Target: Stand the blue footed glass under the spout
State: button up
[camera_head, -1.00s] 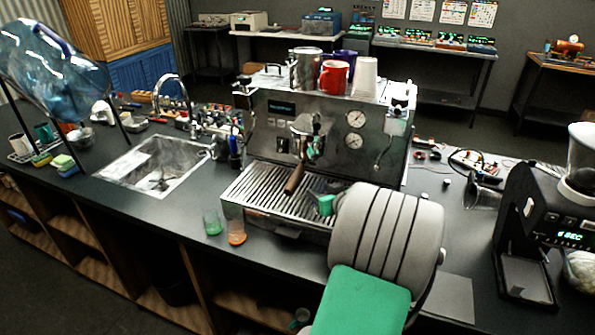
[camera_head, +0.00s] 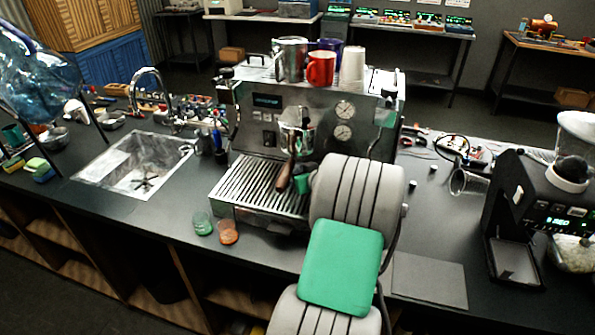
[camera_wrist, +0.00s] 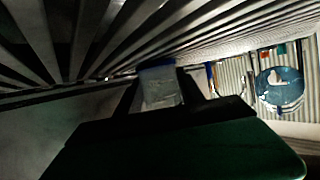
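In the wrist view a clear glass with a blue end (camera_wrist: 160,85) sits between the two dark fingers of my gripper (camera_wrist: 165,95), with a finger close on each side. The gripper looks shut on it. Its blue end is close to the metal slats of the drip tray (camera_wrist: 90,30); I cannot tell whether it touches them. In the head view my arm hides the glass and most of the gripper. The espresso machine (camera_head: 365,110) stands on the counter, its brown portafilter handle (camera_head: 284,178) above the drip tray (camera_head: 250,190). The spout is not clearly visible.
A green glass (camera_head: 202,223) and an orange glass (camera_head: 228,232) stand in front of the tray. A red mug (camera_head: 320,68) and other cups top the machine. The sink (camera_head: 135,165) is left, the grinder (camera_head: 540,210) right. Bare counter lies around the grey mat (camera_head: 430,280).

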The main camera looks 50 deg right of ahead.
jog(key=shift+o, duration=1.4)
jog(key=shift+s+d+r, duration=0.1)
jog(key=shift+s+r, duration=0.05)
jog(key=shift+s, duration=0.1)
jog(key=shift+o, duration=0.6)
jog(key=shift+r, duration=0.15)
jog(key=shift+s, duration=0.3)
jog(key=b+v, duration=0.2)
jog(key=v, duration=0.9)
jog(key=shift+s+r, duration=0.1)
